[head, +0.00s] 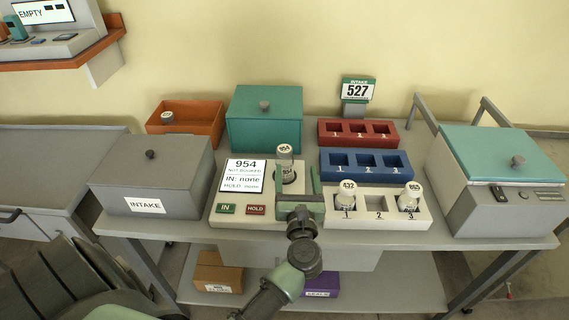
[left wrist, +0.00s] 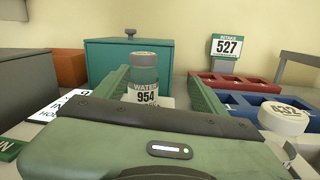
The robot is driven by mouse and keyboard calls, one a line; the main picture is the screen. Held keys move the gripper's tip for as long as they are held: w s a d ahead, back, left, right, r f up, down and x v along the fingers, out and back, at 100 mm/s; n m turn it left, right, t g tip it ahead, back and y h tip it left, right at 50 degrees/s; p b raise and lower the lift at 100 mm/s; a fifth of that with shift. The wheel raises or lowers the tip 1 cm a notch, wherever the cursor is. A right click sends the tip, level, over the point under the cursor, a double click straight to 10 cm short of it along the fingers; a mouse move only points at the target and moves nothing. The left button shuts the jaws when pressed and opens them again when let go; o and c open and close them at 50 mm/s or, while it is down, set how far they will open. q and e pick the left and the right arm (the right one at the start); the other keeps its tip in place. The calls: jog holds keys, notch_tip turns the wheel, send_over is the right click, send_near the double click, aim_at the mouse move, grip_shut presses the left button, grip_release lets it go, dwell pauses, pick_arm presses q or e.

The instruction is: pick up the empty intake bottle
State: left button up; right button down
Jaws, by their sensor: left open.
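A bottle labelled "WATER 954" (head: 285,163) stands upright on the reader station (head: 231,211). In the left wrist view the bottle (left wrist: 144,85) shows a grey cap and a pale label. My left gripper (head: 299,183) is open at the front of the station. Its two green fingers point toward the back, and in the left wrist view the gripper (left wrist: 163,88) has the bottle between its fingers, with gaps visible. I cannot tell how deep the bottle sits between them. My right gripper is not in view.
A white rack (head: 377,228) holds bottle 432 (head: 346,193) in slot 1 and bottle 863 (head: 410,195) in slot 3; slot 2 is empty. Red (head: 330,139) and blue (head: 335,174) racks stand behind. An orange bin (head: 205,116) holds a capped item. A teal box (head: 264,125) stands behind the station.

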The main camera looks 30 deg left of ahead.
aim_at(286, 165)
pick_arm(q)
jog(key=shift+s+a+f+n+g+y, duration=0.2)
jog(key=shift+a+f+n+g+y, duration=0.1)
jog(key=shift+a+f+n+g, duration=0.5)
jog(key=shift+a+f+n, duration=0.1)
jog(key=shift+n, duration=0.3)
jog(key=p+x, duration=0.1)
jog(key=x, duration=0.1)
jog(key=p+x, duration=0.1)
jog(key=x, duration=0.1)
jog(key=p+x, duration=0.1)
jog(key=x, duration=0.2)
jog(key=shift+s+a+r, duration=0.1)
jog(key=shift+a+r, duration=0.15)
jog(key=shift+r, duration=0.05)
jog(key=shift+a+f, duration=0.1)
jog(key=c, duration=1.4)
